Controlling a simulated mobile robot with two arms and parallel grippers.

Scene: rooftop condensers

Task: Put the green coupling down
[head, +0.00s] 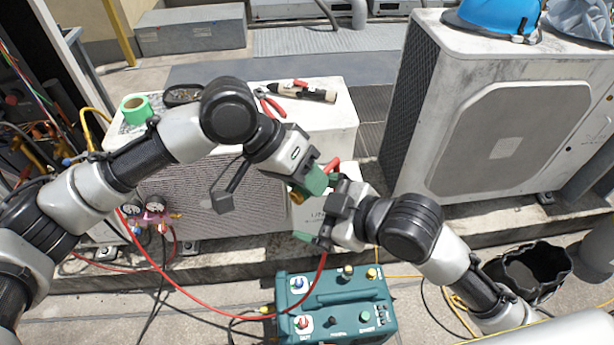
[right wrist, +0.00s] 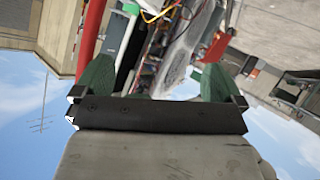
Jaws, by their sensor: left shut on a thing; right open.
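My left gripper (head: 312,183) is shut on a small fitting, above the front edge of the left condenser. A brass-coloured end (head: 298,197) shows below its fingers. The green of the fitting is hard to tell from the green fingertips, so I cannot make out the coupling's full outline. A red piece (head: 333,164) shows just beside the fingers. My right gripper (head: 316,211) is open, just below and to the right of the left one. In the right wrist view its two green fingers (right wrist: 155,80) stand wide apart, with a red hose (right wrist: 90,40) near the left finger.
The left condenser's top (head: 235,108) carries green tape (head: 136,108), a dark tray (head: 183,95) and red pliers (head: 268,103). A teal machine (head: 345,308) stands below my grippers. The red hose (head: 185,291) loops from the gauges (head: 145,211). A large condenser (head: 500,130) stands right; a black bucket (head: 530,268) below it.

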